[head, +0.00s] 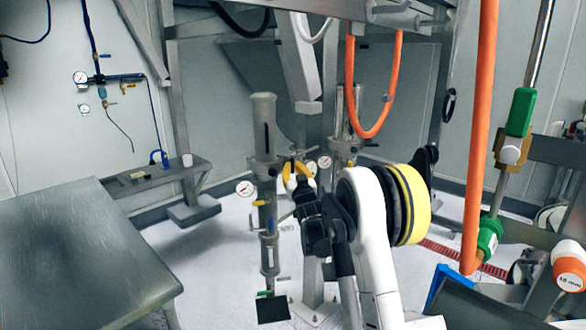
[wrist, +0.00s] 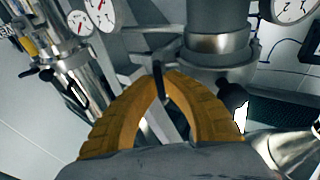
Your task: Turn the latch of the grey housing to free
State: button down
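The grey housing (head: 263,125) is an upright cylinder left of my arm in the head view. Its lower body and collar fill the top middle of the wrist view (wrist: 218,45). A thin dark lever, which looks like the latch (wrist: 158,72), stands out from below the collar. My gripper (head: 292,165) has yellow-orange fingers and is beside the housing at about collar height. In the wrist view, the fingertips (wrist: 163,76) come together around the dark lever, one on each side. The lever's inner end and the exact finger contact are partly hidden.
A second metal column with a gauge (wrist: 77,22) stands left in the wrist view. A dark knob (wrist: 233,95) is close to the right finger. In the head view, a metal table (head: 85,250) stands left, and an orange pipe (head: 480,130) rises right of my arm.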

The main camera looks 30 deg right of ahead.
jog(key=c, duration=1.5)
grip_release()
jog(key=v, duration=1.2)
jog(key=shift+r, duration=0.1)
